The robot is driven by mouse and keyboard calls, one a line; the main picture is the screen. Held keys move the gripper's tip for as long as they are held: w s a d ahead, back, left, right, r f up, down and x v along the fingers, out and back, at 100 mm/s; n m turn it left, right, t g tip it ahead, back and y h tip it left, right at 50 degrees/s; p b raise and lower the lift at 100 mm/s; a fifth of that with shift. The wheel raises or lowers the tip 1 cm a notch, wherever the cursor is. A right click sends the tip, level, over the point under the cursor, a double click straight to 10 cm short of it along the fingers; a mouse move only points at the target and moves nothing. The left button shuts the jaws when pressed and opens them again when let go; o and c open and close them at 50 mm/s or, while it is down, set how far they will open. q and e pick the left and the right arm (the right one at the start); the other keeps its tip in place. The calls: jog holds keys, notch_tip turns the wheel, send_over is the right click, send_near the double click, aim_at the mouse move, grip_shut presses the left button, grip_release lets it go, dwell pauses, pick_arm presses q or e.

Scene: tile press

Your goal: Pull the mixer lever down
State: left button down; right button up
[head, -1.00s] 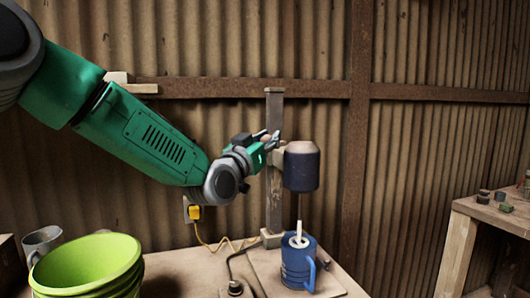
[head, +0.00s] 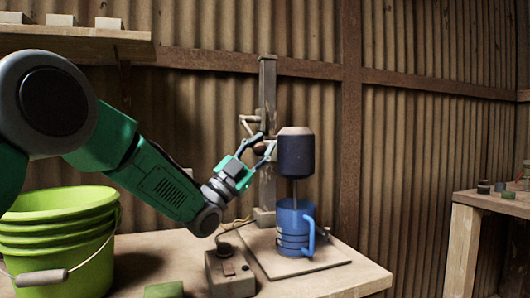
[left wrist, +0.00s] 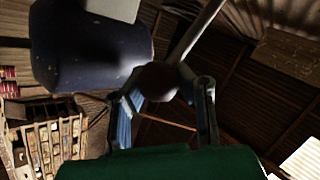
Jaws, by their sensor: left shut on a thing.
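The mixer has a dark motor head (head: 296,153) on an upright post (head: 267,100). Its thin shaft reaches down into a blue mug (head: 295,228) on a board. The lever is a grey rod (left wrist: 197,35) ending in a dark round knob (left wrist: 158,80), seen in the left wrist view. My left gripper (head: 256,137) is beside the post, left of the motor head, pointing up and right. Its fingers (left wrist: 162,95) are shut on the lever's knob, one on each side. In the head view the fingers partly hide the lever. My right gripper is not in view.
A control box (head: 230,272) stands on the bench (head: 340,280) before the mixer board. Green stacked buckets (head: 62,235) stand at left, near my arm. A shelf (head: 75,39) hangs upper left. Another table (head: 495,203) is at far right.

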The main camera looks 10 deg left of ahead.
pick_arm(q)
jog(key=shift+w+a+f+m+h+b, duration=0.1)
jog(key=shift+a+f+m+h+b, duration=0.1)
jog(key=shift+f+m, duration=0.15)
jog(key=shift+w+a+f+m+h+b, duration=0.1)
jog(key=shift+f+m+h, duration=0.15)
jog(key=shift+f, duration=0.1)
jog(key=shift+w+f+g+b, duration=0.15)
jog(key=shift+f+g+b, duration=0.15)
jog(key=shift+f+b, duration=0.1)
jog(key=shift+f, duration=0.15)
jog(key=shift+w+a+f, duration=0.1)
jog(key=shift+a+f, duration=0.05)
jog(key=shift+f, duration=0.1)
jog(key=c, duration=1.2)
grip_release()
jog(key=shift+a, duration=0.1)
jog(key=w+v, duration=0.1)
jog(key=v, duration=0.7)
jog(key=shift+a+n, duration=0.3)
jog(key=shift+a, duration=0.05)
